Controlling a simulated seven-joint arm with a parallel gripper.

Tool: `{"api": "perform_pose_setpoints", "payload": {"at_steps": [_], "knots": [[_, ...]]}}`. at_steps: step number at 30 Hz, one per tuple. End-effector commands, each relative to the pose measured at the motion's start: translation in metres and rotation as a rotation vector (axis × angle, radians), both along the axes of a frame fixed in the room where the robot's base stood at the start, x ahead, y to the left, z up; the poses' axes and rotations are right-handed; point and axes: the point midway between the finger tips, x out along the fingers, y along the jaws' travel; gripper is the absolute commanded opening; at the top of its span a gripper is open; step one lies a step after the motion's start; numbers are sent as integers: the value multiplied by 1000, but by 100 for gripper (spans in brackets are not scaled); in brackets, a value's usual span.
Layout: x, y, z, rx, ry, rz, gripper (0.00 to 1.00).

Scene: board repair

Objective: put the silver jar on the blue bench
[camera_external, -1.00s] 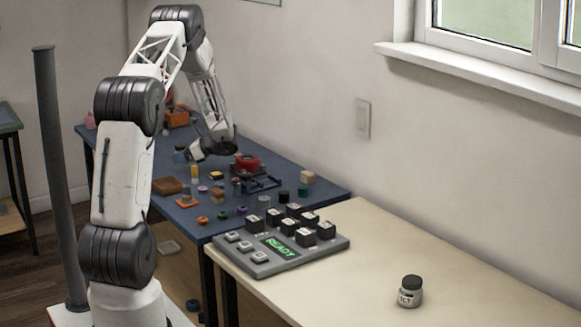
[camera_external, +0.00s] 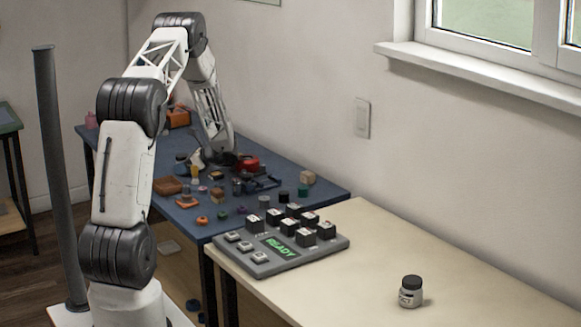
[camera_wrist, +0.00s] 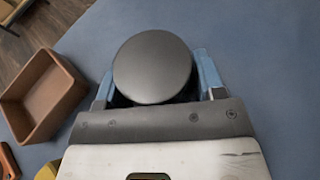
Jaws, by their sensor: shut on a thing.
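My gripper (camera_wrist: 156,82) is shut on a round thing with a flat dark grey top (camera_wrist: 152,66), one blue finger on each side. Its body is hidden under its top in the wrist view, so I cannot tell from there whether it is silver. In the external view my gripper (camera_external: 196,160) is low over the far part of the blue bench (camera_external: 318,192). I cannot tell whether the held thing touches the bench. A small silvery-white jar (camera_external: 410,297) with a black lid and a label stands upright on the cream bench, far from my gripper.
A brown open box (camera_wrist: 45,97) lies left of the held thing, with a yellow piece (camera_wrist: 44,172) below it. A red device (camera_external: 248,163) and many small parts crowd the blue bench. A keypad reading READY (camera_external: 282,248) sits on the cream bench (camera_external: 470,285).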

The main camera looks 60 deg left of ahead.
Motion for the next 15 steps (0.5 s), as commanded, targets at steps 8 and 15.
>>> {"api": "perform_pose_setpoints", "payload": {"at_steps": [8,15], "knots": [[0,0,-3,0,0,0,31],[0,0,-3,0,0,0,88]]}}
